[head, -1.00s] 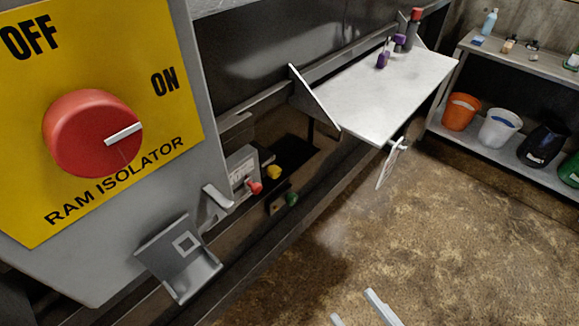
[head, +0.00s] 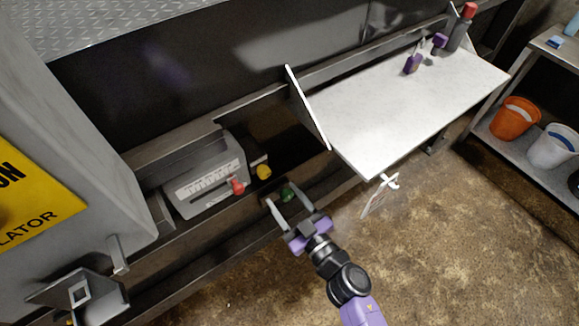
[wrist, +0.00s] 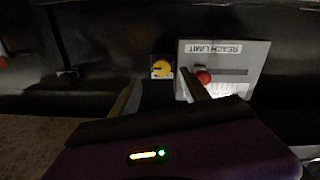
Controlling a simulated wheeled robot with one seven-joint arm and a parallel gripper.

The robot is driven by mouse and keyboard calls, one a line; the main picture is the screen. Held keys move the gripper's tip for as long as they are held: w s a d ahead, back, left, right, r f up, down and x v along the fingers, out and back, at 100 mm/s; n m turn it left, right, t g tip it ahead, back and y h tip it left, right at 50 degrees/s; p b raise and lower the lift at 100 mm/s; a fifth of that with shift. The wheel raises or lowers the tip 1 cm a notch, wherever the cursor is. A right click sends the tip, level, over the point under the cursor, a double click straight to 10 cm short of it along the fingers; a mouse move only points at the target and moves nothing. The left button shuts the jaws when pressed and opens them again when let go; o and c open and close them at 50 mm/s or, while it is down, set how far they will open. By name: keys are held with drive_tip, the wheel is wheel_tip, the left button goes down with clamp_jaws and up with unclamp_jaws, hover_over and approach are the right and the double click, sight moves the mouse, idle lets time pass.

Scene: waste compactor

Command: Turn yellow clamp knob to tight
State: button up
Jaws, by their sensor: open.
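The yellow clamp knob (head: 263,172) sits in the dark recess of the machine, just right of a grey scale box. It also shows in the wrist view (wrist: 161,68), ahead of my gripper and between the lines of its two fingers, with a dark mark on its face. My gripper (head: 288,198) is open and empty, in front of and below the yellow knob, apart from it. In the wrist view my gripper's fingers (wrist: 160,92) stand apart on either side of the knob's lower edge.
The grey reach limit box (head: 205,180) with a red slider knob (head: 237,187) stands close left of the yellow knob.

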sight(266, 176)
drive_tip(key=shift+m, duration=0.3)
drive_tip(key=b+x, duration=0.1)
drive_tip(key=x, duration=0.6)
drive_tip(key=shift+w+a+r, duration=0.1)
drive_tip(key=shift+w+a, duration=0.15)
drive_tip(key=shift+a, duration=0.1)
clamp_jaws()
